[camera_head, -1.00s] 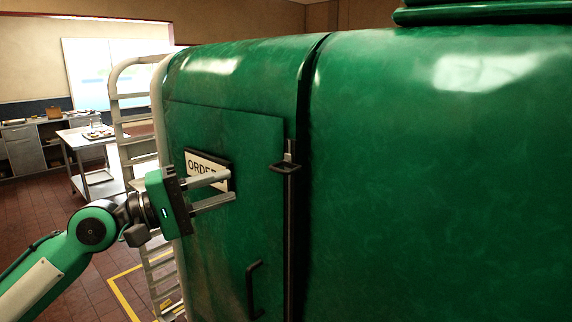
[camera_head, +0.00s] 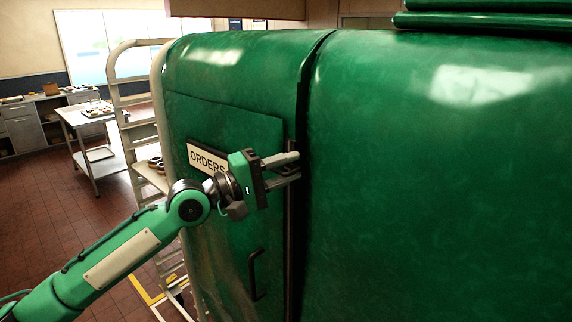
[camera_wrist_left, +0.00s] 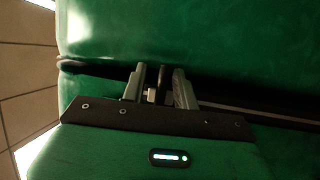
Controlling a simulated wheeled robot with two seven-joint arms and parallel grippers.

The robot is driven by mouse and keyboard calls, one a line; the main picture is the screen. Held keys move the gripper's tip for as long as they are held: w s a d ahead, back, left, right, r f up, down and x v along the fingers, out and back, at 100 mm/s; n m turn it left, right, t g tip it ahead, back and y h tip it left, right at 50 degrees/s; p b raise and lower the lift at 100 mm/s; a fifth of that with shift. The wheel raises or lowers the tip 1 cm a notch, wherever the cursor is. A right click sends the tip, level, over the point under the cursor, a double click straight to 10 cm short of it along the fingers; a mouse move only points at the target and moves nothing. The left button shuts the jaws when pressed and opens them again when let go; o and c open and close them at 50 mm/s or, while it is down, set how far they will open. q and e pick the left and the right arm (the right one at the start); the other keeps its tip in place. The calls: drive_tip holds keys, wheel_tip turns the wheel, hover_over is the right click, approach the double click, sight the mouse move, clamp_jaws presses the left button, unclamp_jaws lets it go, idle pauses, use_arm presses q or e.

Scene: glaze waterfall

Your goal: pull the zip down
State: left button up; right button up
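A dark zip line (camera_head: 302,110) runs down the big green body, beside a green door panel (camera_head: 240,125). My left gripper (camera_head: 298,166) is at the upper part of this line, where its fingers hide most of the zip pull. In the left wrist view the dark zip pull (camera_wrist_left: 165,78) stands between the two fingertips (camera_wrist_left: 160,84) of my left gripper. Gaps show between the pull and the fingers, so the gripper looks open around it. My right gripper is not in view.
An ORDERS sign (camera_head: 206,160) and a black handle (camera_head: 254,275) are on the door panel, close to my left arm. A pale ladder (camera_head: 140,120) stands at the left of the green body. A metal table (camera_head: 85,115) is farther back.

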use_arm(q)
drive_tip(key=shift+c, duration=0.4)
clamp_jaws()
